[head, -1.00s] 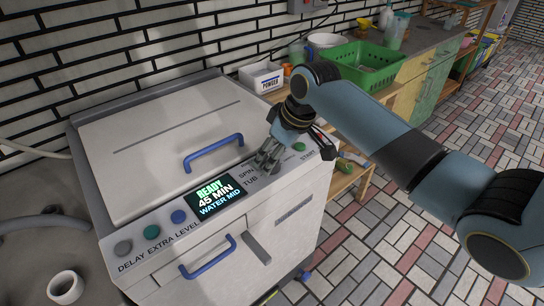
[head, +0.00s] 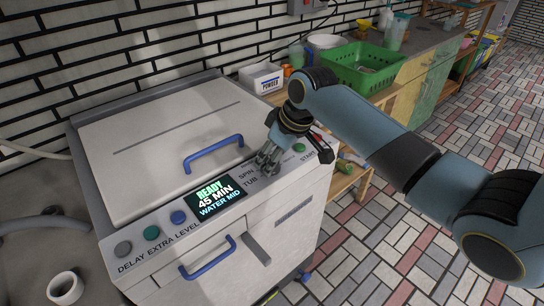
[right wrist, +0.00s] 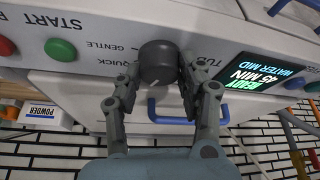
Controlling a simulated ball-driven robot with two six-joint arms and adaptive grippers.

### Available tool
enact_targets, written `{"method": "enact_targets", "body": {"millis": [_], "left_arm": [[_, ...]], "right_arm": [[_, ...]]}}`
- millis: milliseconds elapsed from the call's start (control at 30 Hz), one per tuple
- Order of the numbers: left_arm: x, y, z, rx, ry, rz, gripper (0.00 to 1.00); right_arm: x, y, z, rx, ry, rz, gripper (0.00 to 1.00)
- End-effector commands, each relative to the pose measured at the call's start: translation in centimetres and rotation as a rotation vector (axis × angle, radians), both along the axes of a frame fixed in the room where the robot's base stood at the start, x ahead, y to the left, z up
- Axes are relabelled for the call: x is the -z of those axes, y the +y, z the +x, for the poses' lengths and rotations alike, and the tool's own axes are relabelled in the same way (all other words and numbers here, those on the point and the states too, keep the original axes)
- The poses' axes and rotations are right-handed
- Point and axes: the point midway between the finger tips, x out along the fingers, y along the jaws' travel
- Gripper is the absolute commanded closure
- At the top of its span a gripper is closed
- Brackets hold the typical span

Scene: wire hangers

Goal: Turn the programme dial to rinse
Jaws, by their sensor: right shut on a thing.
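The programme dial (right wrist: 158,64) is a dark grey round knob on the washer's sloped control panel. In the right wrist view, a pale pointer line on it aims down and slightly right in the picture. My right gripper (right wrist: 155,75) is shut on the dial, one finger on each side. In the head view my right gripper (head: 267,163) covers most of the dial. Labels SPIN and TUB show to its left, and QUICK and GENTLE show in the right wrist view. I cannot read a rinse label. The display (head: 216,196) reads READY, 45 MIN, WATER MID. My left gripper is not in view.
A green button (head: 299,148) sits near START; several round buttons line the panel's left end. A blue lid handle (head: 213,152) stands behind the panel and a blue drawer handle (head: 208,258) below. A powder box (head: 262,78) and green crate (head: 362,68) stand behind.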

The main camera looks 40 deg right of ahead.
Motion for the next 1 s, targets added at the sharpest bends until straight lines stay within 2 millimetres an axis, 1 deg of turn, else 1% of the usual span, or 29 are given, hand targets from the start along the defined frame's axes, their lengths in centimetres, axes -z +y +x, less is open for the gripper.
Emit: {"method": "enact_targets", "body": {"millis": [267, 500, 800, 1000], "left_arm": [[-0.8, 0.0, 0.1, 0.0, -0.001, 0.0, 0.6], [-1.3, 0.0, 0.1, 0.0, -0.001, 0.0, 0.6], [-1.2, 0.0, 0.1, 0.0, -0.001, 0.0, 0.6], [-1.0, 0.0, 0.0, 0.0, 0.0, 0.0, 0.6]], "right_arm": [[-0.2, -0.1, 0.0, -0.106, 0.002, 0.001, 0.93], [-0.1, -0.2, 0.1, -0.29, 0.001, 0.001, 0.93], [0.0, -0.2, 0.2, -0.515, -0.001, 0.0, 0.93], [0.0, -0.2, 0.3, -0.619, -0.001, 0.0, 0.93]]}}
